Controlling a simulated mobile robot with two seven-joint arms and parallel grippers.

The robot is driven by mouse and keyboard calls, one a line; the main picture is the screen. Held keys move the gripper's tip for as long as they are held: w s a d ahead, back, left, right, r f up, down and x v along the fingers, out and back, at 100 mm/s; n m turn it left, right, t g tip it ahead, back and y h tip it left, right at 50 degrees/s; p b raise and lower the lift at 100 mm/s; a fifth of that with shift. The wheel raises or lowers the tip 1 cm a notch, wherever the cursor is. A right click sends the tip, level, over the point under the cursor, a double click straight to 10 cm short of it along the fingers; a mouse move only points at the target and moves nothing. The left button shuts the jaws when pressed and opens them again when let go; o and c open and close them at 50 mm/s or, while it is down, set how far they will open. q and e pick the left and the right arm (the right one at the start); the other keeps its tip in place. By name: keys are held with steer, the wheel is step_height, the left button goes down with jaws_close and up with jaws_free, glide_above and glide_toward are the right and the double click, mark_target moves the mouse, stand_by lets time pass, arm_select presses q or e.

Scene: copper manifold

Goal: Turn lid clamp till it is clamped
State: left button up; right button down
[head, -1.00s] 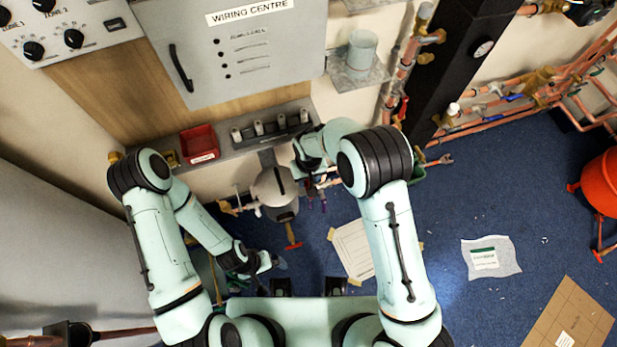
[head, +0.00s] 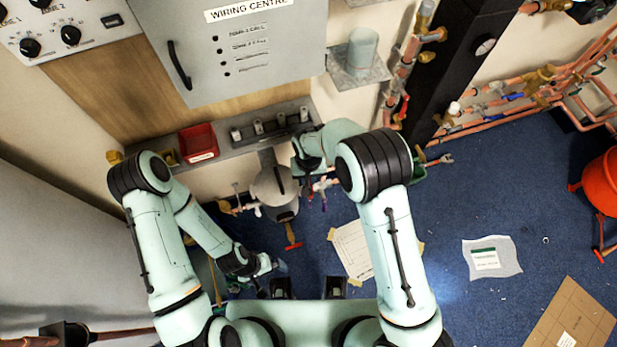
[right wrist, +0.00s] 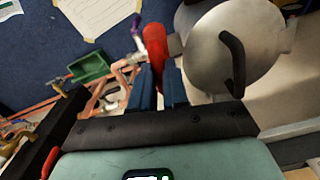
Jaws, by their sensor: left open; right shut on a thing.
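The red lid clamp handle (right wrist: 155,45) stands beside the round grey lid (right wrist: 215,45) in the right wrist view, joined to its side by a small metal piece. The lid has a curved black handle. The lid and its vessel (head: 272,187) also show in the head view, below the shelf. My right gripper (right wrist: 158,82) is shut on the red handle, with one blue finger on each side of it. In the head view my right arm's wrist hides most of the clamp. My left gripper (head: 268,265) is open, low and left of the vessel, apart from it.
A shelf (head: 230,149) with a red bin (head: 199,143) and several grey fittings is above the vessel. Copper pipes and valves run to the right. A paper sheet (head: 354,248) lies on the blue floor.

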steer(key=m, duration=0.3)
steer(key=shift+m+b, duration=0.3)
steer(key=shift+b, duration=0.1)
steer(key=m, duration=0.4)
steer(key=shift+m, duration=0.3)
steer(key=m, duration=0.3)
steer(key=shift+m+p, duration=0.3)
steer(key=shift+p, duration=0.05)
steer(key=shift+m+p, duration=0.55)
steer(key=shift+m, duration=1.25)
steer(key=c, duration=1.1)
jaws_free()
steer(key=shift+r, duration=0.1)
